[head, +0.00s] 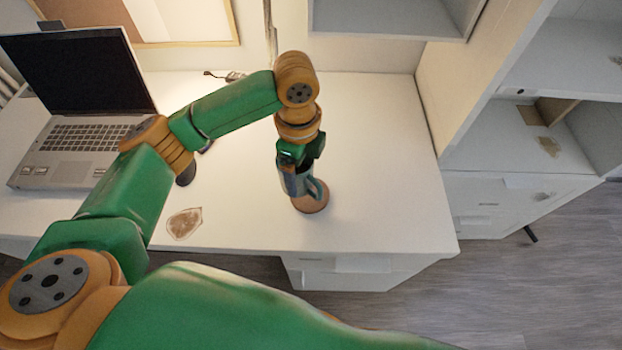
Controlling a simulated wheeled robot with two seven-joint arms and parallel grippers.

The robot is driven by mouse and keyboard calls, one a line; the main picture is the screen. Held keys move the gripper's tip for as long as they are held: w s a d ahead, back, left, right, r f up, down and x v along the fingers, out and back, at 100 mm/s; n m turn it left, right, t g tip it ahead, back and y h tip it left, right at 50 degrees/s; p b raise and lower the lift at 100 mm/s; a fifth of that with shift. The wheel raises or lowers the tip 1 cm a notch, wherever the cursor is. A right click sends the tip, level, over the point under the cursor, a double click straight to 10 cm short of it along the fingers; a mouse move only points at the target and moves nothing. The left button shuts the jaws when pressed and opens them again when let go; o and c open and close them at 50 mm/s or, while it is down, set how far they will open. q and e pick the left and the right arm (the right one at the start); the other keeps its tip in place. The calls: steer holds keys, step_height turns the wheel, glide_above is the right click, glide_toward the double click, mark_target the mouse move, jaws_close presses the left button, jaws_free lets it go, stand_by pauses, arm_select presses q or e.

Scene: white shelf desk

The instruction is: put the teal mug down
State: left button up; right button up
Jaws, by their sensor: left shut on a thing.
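The teal mug (316,188) is on the right half of the white desk, at or just above a round brown coaster (317,207). Whether its base touches the coaster cannot be told. My left gripper (294,180) points down from above and is shut on the mug, hiding much of it. The mug looks roughly upright. My right gripper is not in view.
An open laptop (83,138) stands on the left of the desk (390,170). A brown irregular patch (185,223) lies near the front edge. A dark object (186,174) is partly behind my arm. The desk right of the mug is clear. Shelves (520,140) stand at the right.

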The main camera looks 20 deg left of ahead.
arm_select(q)
steer(key=w+f, duration=0.3)
steer(key=f, duration=0.1)
steer(key=shift+w+d, duration=0.1)
steer(key=shift+d, duration=0.2)
step_height(320, 180, down, 2)
steer(key=shift+a+f, duration=0.1)
steer(key=shift+f, duration=0.2)
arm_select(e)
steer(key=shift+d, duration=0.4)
arm_select(q)
steer(key=shift+f, duration=0.15)
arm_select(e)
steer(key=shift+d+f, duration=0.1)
arm_select(q)
steer(key=o, duration=1.6)
step_height(320, 180, up, 12)
steer(key=shift+r, duration=0.2)
